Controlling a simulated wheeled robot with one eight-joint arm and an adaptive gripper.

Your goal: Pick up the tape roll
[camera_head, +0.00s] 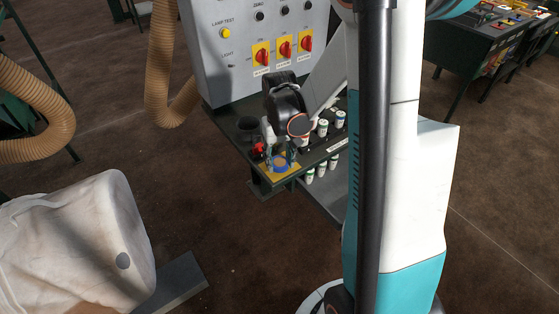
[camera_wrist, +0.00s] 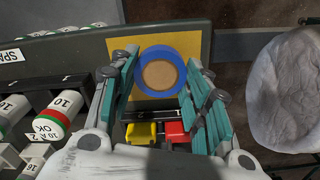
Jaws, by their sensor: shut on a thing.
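The tape roll is a blue ring with a tan core; it shows in the wrist view (camera_wrist: 143,76) and in the head view (camera_head: 280,163). My gripper (camera_head: 279,156) points down at the near end of the dark green bench. In the wrist view my gripper (camera_wrist: 161,62) has its teal-padded fingers on either side of the roll, shut on it. A yellow square (camera_wrist: 190,44) lies behind the roll on the bench, also visible in the head view (camera_head: 266,170). I cannot tell whether the roll touches the yellow square or is slightly above it.
The bench (camera_head: 240,133) carries white cylinders (camera_head: 322,127) beside my gripper, and red (camera_wrist: 175,131) and yellow (camera_wrist: 140,133) pieces close by. A grey control panel (camera_head: 262,62) stands behind. The floor between is open.

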